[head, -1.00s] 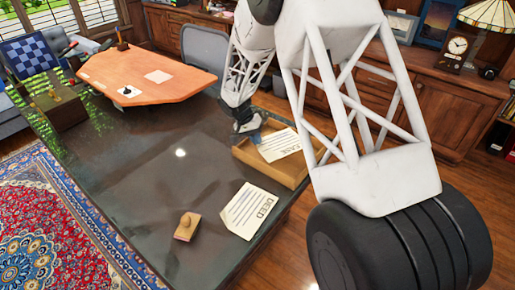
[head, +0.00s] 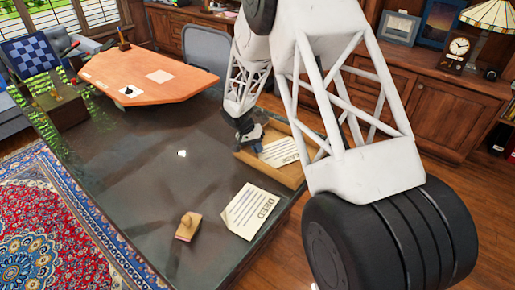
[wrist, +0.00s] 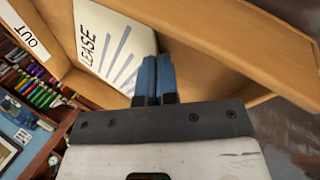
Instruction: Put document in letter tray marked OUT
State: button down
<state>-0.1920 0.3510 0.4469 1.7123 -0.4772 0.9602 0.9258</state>
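The LEASE document (head: 277,152), a white sheet with blue lines, is at the wooden letter tray (head: 292,178), mostly within its walls. It also shows in the wrist view (wrist: 108,38), tilted against the tray's inside. The tray's OUT label (wrist: 27,38) is at the upper left there. My gripper (head: 255,146) is at the tray's left end. Its blue fingers (wrist: 154,75) are close together at the document's edge and appear shut on it. Whether the sheet touches the tray floor is hidden. A DEED document (head: 250,211) lies flat on the dark desk, in front of the tray.
The dark desk top (head: 150,175) is clear left of the tray. An orange board (head: 150,75) is at the far end, with a grey chair (head: 207,50) beside it.

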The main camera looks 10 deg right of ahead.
jog(key=shift+f, duration=0.1)
jog(key=c, duration=1.4)
grip_release()
jog(key=v, duration=1.2)
